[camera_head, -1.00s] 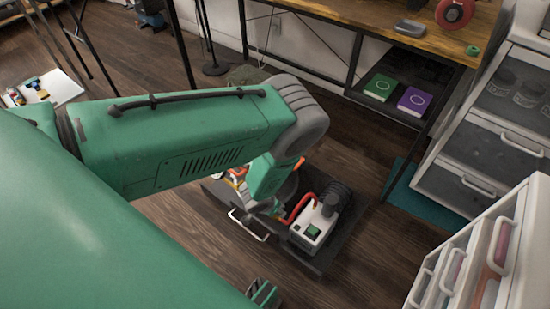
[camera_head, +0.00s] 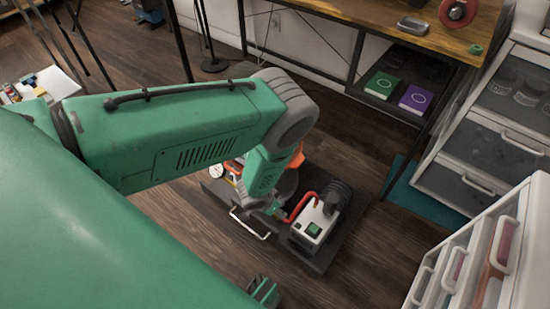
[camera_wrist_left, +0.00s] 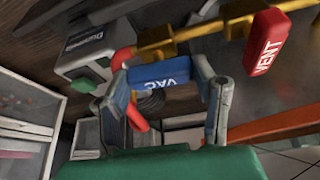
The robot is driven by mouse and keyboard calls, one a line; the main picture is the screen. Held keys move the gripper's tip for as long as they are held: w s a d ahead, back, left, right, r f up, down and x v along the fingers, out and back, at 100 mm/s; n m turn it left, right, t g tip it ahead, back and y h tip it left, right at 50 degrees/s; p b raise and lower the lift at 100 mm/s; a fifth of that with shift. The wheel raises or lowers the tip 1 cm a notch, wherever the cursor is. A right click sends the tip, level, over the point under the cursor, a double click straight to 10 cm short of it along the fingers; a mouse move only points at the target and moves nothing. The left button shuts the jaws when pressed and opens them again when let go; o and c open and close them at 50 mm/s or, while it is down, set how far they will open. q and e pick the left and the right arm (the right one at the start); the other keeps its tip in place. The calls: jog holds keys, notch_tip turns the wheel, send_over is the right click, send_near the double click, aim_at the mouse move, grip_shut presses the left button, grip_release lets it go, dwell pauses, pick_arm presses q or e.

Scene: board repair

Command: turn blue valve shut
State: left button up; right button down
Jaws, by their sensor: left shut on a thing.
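The blue valve handle, marked VAC (camera_wrist_left: 160,75), lies between the two fingers of my left gripper (camera_wrist_left: 165,92) in the left wrist view. The gripper is shut on it, with one finger at each end of the handle. A red handle marked VENT (camera_wrist_left: 265,42) is apart from it, to the upper right, by the brass pipe (camera_wrist_left: 190,38). In the head view, my left arm reaches down to the pump unit (camera_head: 314,222). My arm hides the blue handle and most of the left gripper there.
The pump stands on a dark base (camera_head: 322,258) on the wooden floor, with a red hose (camera_head: 300,205) beside it. White drawers (camera_head: 485,255) stand at the lower right. A desk (camera_head: 400,20) with books on its lower shelf is behind.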

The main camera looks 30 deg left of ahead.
pick_arm(q)
jog(key=shift+a+m, duration=0.7)
jog(key=shift+a, duration=0.05)
jog(key=shift+w+d+m+h, duration=0.1)
jog(key=shift+m+h, duration=0.4)
jog(key=shift+m, duration=0.5)
jog(key=m+g+h+b, duration=0.1)
jog(key=m, duration=0.2)
jog(key=shift+w+m+b, duration=0.15)
jog(key=shift+m+b, duration=0.15)
jog(key=shift+b, duration=0.1)
jog(key=m+g+b, duration=0.1)
jog(key=m, duration=0.1)
jog(key=m+g+h+b, duration=0.1)
jog(key=m+b, duration=0.1)
jog(key=m, duration=0.1)
jog(key=m+g, duration=0.1)
jog(key=m, duration=0.1)
jog(key=shift+w+d+m+b, duration=0.1)
jog(key=shift+m+b, duration=0.2)
jog(key=shift+b, duration=0.05)
jog(key=shift+m+g, duration=0.3)
jog(key=shift+m, duration=0.6)
